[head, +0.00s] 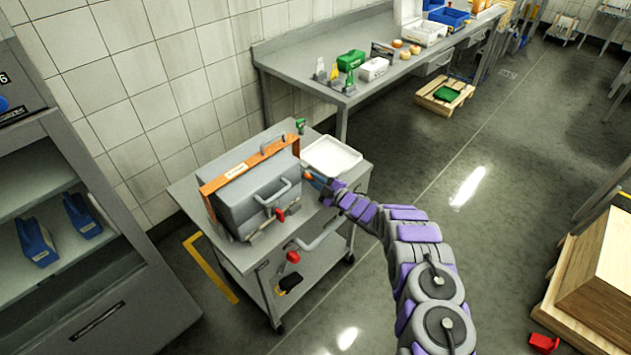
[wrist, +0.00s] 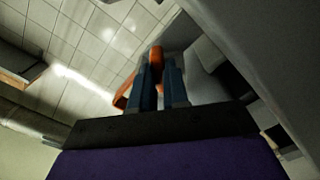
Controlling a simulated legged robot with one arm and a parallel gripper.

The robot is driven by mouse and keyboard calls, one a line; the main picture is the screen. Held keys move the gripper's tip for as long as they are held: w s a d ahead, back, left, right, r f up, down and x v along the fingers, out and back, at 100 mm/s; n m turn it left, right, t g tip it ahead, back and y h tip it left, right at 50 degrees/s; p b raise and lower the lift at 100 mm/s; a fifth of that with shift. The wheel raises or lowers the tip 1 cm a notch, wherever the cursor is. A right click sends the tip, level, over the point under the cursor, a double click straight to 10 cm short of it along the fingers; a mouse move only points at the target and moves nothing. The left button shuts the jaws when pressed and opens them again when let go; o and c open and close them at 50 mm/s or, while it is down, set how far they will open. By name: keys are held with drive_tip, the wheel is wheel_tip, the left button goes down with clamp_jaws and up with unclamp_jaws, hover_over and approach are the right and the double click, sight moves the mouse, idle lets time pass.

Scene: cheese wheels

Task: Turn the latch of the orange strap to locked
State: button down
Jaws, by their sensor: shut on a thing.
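A grey case (head: 255,200) with handles stands on a cart. The orange strap (head: 245,165) runs along its top and down its left side. My gripper (head: 312,178) is at the right side of the case, with the purple and grey arm reaching in from the lower right. In the wrist view, the blue fingers (wrist: 160,82) are shut on an orange piece, the latch of the strap (wrist: 156,57). An orange band also shows left of the fingers. The fingers hide part of the latch, so I cannot tell its exact angle.
A white tray (head: 332,156) lies on the cart (head: 190,190) behind my gripper. A green-topped object (head: 300,125) stands near the cart's back edge. A metal bench (head: 290,62) with boxes stands behind. An open cabinet (head: 65,215) is at left.

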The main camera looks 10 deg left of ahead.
drive_tip(key=m, duration=0.5)
drive_tip(key=shift+s+f+m+b, duration=0.1)
drive_tip(key=shift+f+m+b, duration=0.25)
drive_tip(key=shift+m, duration=2.25)
drive_tip(key=c, duration=1.3)
unclamp_jaws()
drive_tip(key=shift+o, duration=0.9)
drive_tip(key=shift+r, duration=0.2)
drive_tip(key=p+v, duration=0.2)
drive_tip(key=v, duration=1.5)
drive_tip(key=shift+d+p, duration=0.25)
drive_tip(key=shift+p, duration=0.1)
